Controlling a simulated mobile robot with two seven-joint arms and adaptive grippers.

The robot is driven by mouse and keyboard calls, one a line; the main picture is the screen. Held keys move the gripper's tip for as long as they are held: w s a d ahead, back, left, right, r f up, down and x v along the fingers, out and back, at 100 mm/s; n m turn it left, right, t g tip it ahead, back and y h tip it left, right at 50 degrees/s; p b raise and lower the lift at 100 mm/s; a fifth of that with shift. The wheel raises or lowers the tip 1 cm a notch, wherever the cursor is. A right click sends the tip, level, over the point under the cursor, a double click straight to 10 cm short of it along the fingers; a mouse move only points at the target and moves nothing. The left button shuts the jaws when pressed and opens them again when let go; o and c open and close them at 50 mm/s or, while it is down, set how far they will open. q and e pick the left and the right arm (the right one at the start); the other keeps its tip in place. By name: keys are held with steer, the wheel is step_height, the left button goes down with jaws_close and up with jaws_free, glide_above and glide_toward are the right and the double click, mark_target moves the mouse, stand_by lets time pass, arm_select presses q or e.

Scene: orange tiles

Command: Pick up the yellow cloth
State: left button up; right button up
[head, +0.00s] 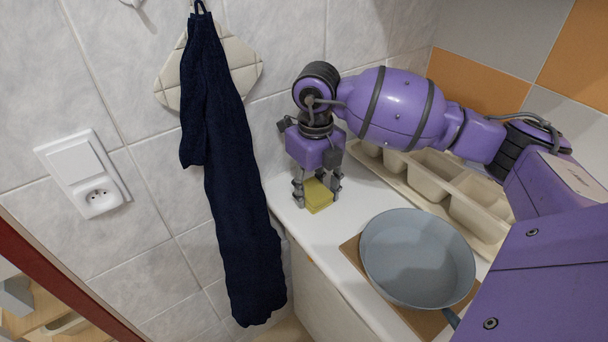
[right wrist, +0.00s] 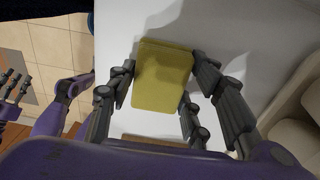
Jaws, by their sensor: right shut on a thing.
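The yellow cloth (head: 318,197) is a small folded yellow block at the left end of the white counter, near the tiled wall. My right gripper (head: 317,193) points down over it, with its fingers on either side. In the right wrist view the cloth (right wrist: 162,80) lies between the fingers, which are shut on it. I cannot tell whether it is lifted off the counter. My left gripper is out of the head view. Its grey fingers (right wrist: 13,92) show at the left edge of the right wrist view, too small to read their opening.
A grey-blue pan (head: 417,258) sits on a brown board (head: 352,250) to the right. A cream compartment tray (head: 430,180) stands behind, under my right arm. A dark blue towel (head: 235,190) hangs on the wall at left. Bare counter (head: 345,215) lies between cloth and pan.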

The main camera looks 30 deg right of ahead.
mark_target(314, 189)
steer(key=shift+r, duration=0.6)
step_height(314, 189, up, 2)
steer(key=shift+r, duration=0.15)
steer(key=s+r, duration=0.1)
steer(key=s+a+r, duration=0.1)
steer(key=r, duration=0.1)
steer(key=s+a+r, duration=0.1)
steer(key=r, duration=0.1)
steer(key=shift+s+a, duration=0.25)
steer(key=s+a+r, duration=0.4)
steer(key=s+a, duration=0.1)
steer(key=s, duration=0.3)
steer(key=shift+a+r, duration=0.2)
steer(key=shift+r, duration=0.1)
steer(key=o, duration=0.5)
steer(key=c, duration=0.4)
